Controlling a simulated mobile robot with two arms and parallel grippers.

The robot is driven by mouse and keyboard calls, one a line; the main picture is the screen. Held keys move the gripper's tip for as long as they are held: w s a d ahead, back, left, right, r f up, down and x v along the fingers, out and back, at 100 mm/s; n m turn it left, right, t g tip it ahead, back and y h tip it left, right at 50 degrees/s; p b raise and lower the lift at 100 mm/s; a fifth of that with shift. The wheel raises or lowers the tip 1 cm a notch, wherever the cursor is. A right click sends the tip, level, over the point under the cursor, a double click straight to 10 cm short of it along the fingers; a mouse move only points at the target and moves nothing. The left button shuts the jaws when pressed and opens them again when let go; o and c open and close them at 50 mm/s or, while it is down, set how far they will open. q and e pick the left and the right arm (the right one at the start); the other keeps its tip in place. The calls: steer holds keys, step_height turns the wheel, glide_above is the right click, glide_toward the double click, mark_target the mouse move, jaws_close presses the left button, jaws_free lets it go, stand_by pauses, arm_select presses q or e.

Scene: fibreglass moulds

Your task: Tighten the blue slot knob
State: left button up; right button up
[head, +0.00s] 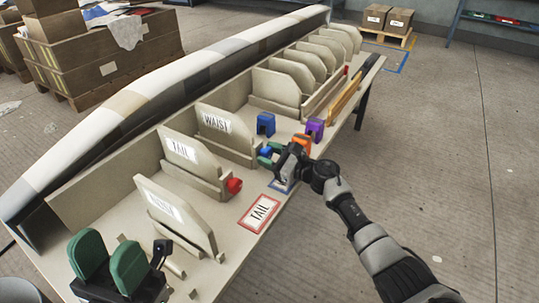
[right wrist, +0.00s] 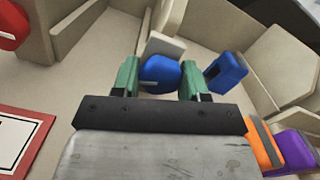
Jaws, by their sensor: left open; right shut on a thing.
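The blue slot knob (right wrist: 160,74) sits between the green fingers of my right gripper (right wrist: 160,80) in the right wrist view, with a pale piece of the slot right behind it.
A red knob (head: 234,186) is on the TAIL slot. A blue block (head: 265,124), a purple block (head: 315,128) and an orange block (head: 301,143) stand close around my right gripper. A red-bordered TAIL card (head: 260,212) lies on the bench front. Upright panels line the bench.

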steer(key=m, duration=0.2)
steer(key=shift+m, duration=0.4)
steer(key=shift+m+p, duration=0.35)
steer(key=shift+m, duration=1.55)
steer(key=o, duration=0.9)
